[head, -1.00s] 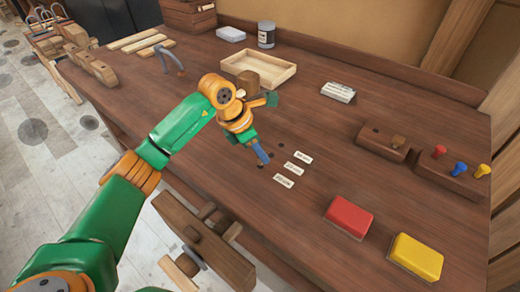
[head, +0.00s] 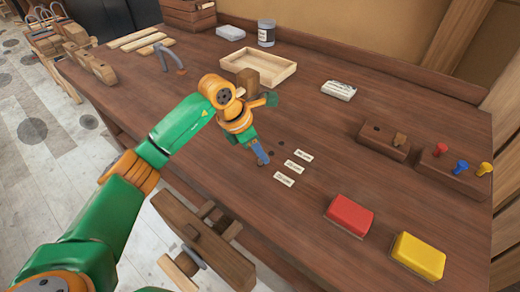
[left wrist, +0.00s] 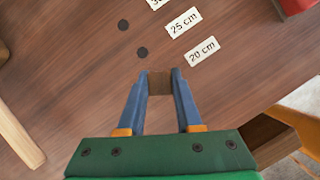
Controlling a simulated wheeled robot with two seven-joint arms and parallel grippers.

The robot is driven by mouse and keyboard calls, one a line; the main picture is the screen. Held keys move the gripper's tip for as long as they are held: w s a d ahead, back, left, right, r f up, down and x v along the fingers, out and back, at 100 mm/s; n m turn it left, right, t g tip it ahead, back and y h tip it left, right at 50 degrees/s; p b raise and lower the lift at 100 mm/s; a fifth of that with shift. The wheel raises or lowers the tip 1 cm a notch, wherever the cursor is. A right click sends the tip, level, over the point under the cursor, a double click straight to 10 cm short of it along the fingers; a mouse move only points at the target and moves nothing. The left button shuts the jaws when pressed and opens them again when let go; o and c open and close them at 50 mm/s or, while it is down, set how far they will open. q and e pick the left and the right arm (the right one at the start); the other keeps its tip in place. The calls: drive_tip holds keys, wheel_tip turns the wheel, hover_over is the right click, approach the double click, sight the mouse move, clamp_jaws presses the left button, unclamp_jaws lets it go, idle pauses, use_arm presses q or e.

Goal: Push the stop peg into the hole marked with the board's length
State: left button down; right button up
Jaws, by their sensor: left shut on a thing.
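My left gripper (head: 263,160) points down at the bench top beside the length labels. In the left wrist view its blue fingers (left wrist: 160,85) are shut on the brown stop peg (left wrist: 159,82). Two dark holes show there: one (left wrist: 142,52) level with the 25 cm label (left wrist: 184,24), one (left wrist: 123,25) further up, level with a cut-off label. The peg is in line with these holes, level with the 20 cm label (left wrist: 202,51). A hole under it is hidden, and I cannot tell whether the peg has entered one. The right gripper is out of view.
A red block (head: 350,215) and a yellow block (head: 418,256) lie at the front right. A wooden rack (head: 454,176) with coloured pegs stands behind them. A shallow wooden tray (head: 262,68) lies further back. A vise (head: 205,240) is at the front edge.

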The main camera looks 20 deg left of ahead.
use_arm(q)
drive_tip(key=shift+f+b, duration=0.55)
drive_tip(key=shift+f, duration=0.2)
drive_tip(key=c, duration=0.5)
unclamp_jaws()
wheel_tip(320, 180, up, 8)
drive_tip(key=p, duration=0.6)
drive_tip(key=shift+r+p, duration=0.25)
drive_tip(key=shift+p, duration=0.05)
drive_tip(key=shift+f, duration=0.2)
